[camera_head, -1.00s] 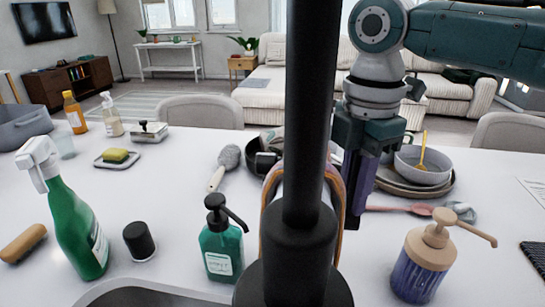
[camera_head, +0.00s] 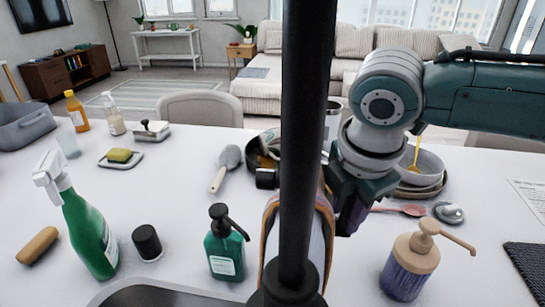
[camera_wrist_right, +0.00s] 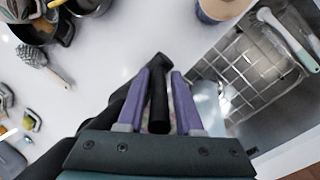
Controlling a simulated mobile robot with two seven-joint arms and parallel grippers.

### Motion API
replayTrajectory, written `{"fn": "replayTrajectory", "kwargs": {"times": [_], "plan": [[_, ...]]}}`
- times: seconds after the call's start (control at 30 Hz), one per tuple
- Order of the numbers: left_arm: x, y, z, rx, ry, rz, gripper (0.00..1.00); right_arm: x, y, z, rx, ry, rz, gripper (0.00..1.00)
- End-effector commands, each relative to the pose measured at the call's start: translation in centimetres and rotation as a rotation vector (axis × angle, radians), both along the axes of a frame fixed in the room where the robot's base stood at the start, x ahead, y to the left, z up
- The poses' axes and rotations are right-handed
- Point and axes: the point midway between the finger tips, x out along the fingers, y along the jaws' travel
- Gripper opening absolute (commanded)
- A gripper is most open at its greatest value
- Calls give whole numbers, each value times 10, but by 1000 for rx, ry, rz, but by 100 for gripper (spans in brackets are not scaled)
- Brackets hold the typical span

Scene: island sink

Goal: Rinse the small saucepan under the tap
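A dark pan (camera_head: 255,158) on the counter behind the black upright tap (camera_head: 304,120) is the likeliest saucepan; the upright hides part of it. In the right wrist view two dark pots show at top left, one (camera_wrist_right: 63,28) with things in it. My right gripper (camera_head: 345,222) is low beside the upright, to its right, partly hidden. In the right wrist view its purple fingers (camera_wrist_right: 160,95) stand apart on either side of a black bar (camera_wrist_right: 158,100), with a gap at the right; I cannot tell whether they touch it. My left gripper is out of view.
A sink edge (camera_head: 150,292) shows at the bottom; its basin with a grid (camera_wrist_right: 245,75) is in the wrist view. A green spray bottle (camera_head: 88,230), teal pump bottle (camera_head: 222,250) and purple dispenser (camera_head: 408,268) stand around it. Stacked dishes (camera_head: 425,170) lie at right.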

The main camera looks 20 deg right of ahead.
Motion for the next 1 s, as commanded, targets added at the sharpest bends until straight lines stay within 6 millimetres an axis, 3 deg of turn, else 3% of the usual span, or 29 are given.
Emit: {"fn": "replayTrajectory", "kwargs": {"times": [0.13,0.47,0.8,1.0], "plan": [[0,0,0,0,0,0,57,0,0,0,0,0,0,51],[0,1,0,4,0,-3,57,0,1,7,2,-2,2,51],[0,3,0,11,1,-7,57,-14,10,67,1,-4,4,51],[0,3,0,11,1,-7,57,-20,13,92,0,-3,1,51]]}}
